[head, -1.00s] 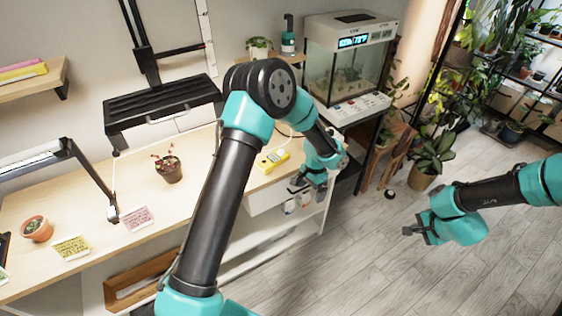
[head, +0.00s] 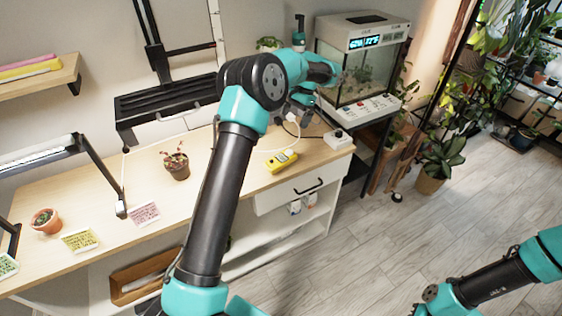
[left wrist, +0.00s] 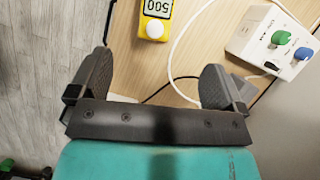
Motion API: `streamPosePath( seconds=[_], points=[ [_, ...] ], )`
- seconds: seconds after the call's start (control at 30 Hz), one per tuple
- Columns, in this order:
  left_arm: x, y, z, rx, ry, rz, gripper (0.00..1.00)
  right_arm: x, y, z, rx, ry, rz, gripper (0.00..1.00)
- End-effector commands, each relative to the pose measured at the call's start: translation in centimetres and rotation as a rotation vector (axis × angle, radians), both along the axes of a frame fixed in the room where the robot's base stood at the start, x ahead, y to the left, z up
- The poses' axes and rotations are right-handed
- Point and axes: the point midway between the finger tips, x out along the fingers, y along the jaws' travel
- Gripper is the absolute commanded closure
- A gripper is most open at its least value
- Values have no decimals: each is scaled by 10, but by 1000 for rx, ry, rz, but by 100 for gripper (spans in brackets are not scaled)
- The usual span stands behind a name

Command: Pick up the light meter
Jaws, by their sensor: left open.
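The light meter (head: 282,161) is a small yellow device lying on the wooden bench top, near its right end. In the left wrist view the light meter (left wrist: 155,22) is cut by the top edge, its grey display reading "500", with a white round sensor below. My left gripper (head: 301,118) hangs over the back of the bench, beyond the meter.
A white control box (head: 339,138) with green and blue knobs stands right of the meter. A white cable (left wrist: 178,50) runs beside the meter. A glass terrarium (head: 358,70) stands behind. A potted plant (head: 177,168) is to the left. The bench front around the meter is clear.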

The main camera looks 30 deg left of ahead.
Motion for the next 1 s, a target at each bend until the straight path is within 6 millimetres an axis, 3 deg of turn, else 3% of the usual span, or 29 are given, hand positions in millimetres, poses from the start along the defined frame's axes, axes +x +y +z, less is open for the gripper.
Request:
streamPosePath(
  seconds=[0.27, 0.8, 1.0],
  points=[
    [-6, 2, -15, 0, 2, -1, 4, 1, 0, 0, 0, -1, -1, 100],
    [-39, 13, -98, 1, 3, -1, 4, 1, 0, 0, 0, 0, -2, 100],
    [-44, 15, -113, 0, -1, 0, 4, 1, 0, 0, 0, 0, -2, 100]
  ],
)
